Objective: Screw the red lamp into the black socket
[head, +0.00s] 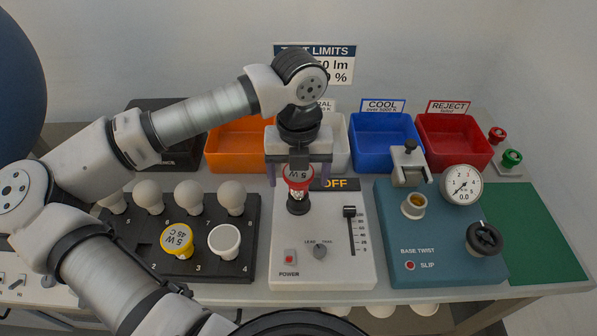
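The red lamp (297,184) has a red rim and a pale top marked "5 W". It stands upright, base down, at the black socket (298,207) on the light grey test panel. Its metal base shows just above the socket; how deep it sits is hard to tell. My gripper (298,176) points down over the lamp from behind. Its two purplish fingers stand wide apart, one on each side of the lamp, with small gaps showing. The hand covers part of the lamp's top.
A dark lamp rack (250,262) stands left with several white bulbs, a yellow lamp (177,240) and a white-topped lamp (224,241). A teal twist tester (445,270) with a gauge (461,185) stands right. Orange, white, blue and red bins line the back. A green mat (535,235) is empty.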

